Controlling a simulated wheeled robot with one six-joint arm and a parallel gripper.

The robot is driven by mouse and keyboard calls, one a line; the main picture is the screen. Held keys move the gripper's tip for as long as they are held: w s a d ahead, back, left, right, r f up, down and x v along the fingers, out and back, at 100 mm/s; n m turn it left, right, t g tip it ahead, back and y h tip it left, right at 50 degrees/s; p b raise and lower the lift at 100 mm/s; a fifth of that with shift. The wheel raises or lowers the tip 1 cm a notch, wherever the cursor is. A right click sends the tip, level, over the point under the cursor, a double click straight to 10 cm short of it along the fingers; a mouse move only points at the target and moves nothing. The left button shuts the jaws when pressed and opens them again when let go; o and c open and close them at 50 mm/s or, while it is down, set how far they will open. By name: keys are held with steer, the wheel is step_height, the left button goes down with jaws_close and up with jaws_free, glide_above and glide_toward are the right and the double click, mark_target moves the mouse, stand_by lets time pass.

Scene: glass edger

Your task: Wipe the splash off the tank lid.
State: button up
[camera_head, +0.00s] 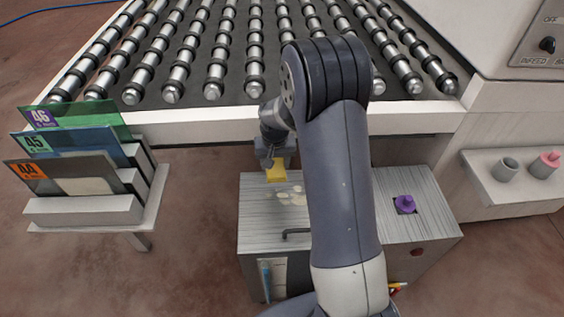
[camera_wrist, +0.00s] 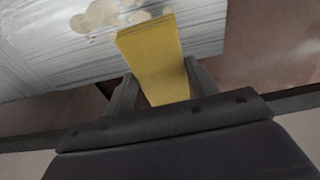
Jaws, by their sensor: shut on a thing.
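The tank lid (camera_head: 262,221) is a brushed grey metal top, and it also fills the upper left of the wrist view (camera_wrist: 45,55). A pale beige splash (camera_head: 292,197) of several blotches lies on it; in the wrist view the splash (camera_wrist: 100,14) shows just beyond the yellow block. My gripper (camera_head: 270,163) is shut on a yellow sponge-like block (camera_head: 276,174), gripped between both fingers in the wrist view (camera_wrist: 152,55). The block is at the lid's back edge, beside the splash. I cannot tell whether it touches the lid. My arm hides the lid's middle.
A dark handle (camera_head: 296,233) stands on the lid near its front. A purple knob (camera_head: 405,203) sits on the tank top at right. The roller conveyor (camera_head: 215,75) runs behind, a rack of glass sheets (camera_head: 85,208) stands left, and a shelf with cups (camera_head: 515,187) is right.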

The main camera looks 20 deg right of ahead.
mark_target(276, 160)
steer(key=shift+w+d+f+m+b, duration=0.15)
steer(key=shift+w+d+f, duration=0.05)
steer(key=shift+w+f, duration=0.35)
steer(key=shift+w+d+f+m+b, duration=0.2)
steer(key=shift+w+f, duration=0.2)
steer(key=shift+w, duration=0.25)
steer(key=shift+f+b, duration=1.7)
steer(key=shift+f, duration=1.1)
steer(key=shift+f+b, duration=0.75)
steer(key=shift+f, duration=0.25)
steer(key=shift+s, duration=0.1)
